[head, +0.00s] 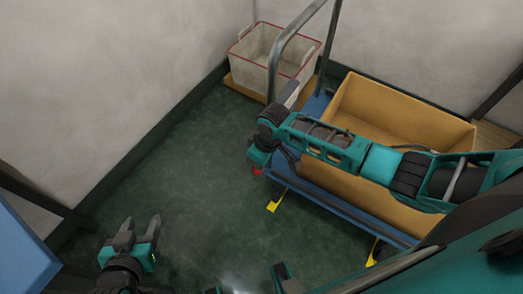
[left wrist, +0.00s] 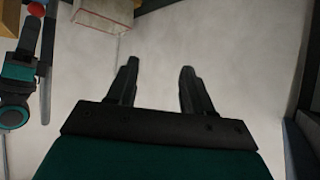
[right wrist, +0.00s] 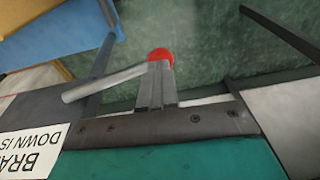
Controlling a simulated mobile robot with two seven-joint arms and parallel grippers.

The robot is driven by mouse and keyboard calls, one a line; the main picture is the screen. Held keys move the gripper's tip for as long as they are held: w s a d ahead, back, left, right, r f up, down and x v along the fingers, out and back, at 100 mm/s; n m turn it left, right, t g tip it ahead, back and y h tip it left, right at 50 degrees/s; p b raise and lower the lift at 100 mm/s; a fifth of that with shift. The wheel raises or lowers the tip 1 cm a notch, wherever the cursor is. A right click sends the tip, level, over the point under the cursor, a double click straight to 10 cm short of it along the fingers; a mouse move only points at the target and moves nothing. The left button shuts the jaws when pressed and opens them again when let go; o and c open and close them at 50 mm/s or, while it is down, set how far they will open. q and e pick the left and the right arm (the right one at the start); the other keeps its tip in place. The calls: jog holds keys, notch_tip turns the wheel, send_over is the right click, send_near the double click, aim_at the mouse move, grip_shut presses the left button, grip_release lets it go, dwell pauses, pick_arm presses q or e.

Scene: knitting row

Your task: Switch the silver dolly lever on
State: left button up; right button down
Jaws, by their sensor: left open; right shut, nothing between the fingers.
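The silver lever (right wrist: 105,82) ends in a red knob (right wrist: 160,56) in the right wrist view.
The dolly carries a large open cardboard-coloured box (head: 405,108) and has a grey tube handle (head: 278,60). A white label (right wrist: 28,152) beside the lever reads partly "BRA", "DOWN IS". A white bin with red trim (head: 262,60) stands behind. The green floor (head: 190,165) is clear.

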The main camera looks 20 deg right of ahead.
notch_tip(320, 180, down, 5)
jog(key=t+h, duration=0.2)
jog(key=h, duration=0.1)
jog(key=shift+d+r+t, duration=0.1)
jog(key=shift+r+t, duration=0.1)
jog(key=shift+t, duration=0.1)
jog(key=shift+x, duration=0.9)
pick_arm(q)
jog(key=shift+s+f+b, duration=0.35)
jog(key=shift+s, duration=0.05)
pick_arm(e)
jog(key=shift+w+d+f, duration=0.1)
jog(key=shift+d+f, duration=0.2)
jog(key=shift+d, duration=0.05)
pick_arm(q)
jog(key=shift+w+r, duration=0.15)
jog(key=shift+w, duration=0.05)
pick_arm(e)
jog(key=shift+d+f, duration=0.1)
jog(key=shift+d, duration=0.05)
pick_arm(q)
jog(key=shift+a+r, duration=0.1)
jog(key=shift+r, duration=0.05)
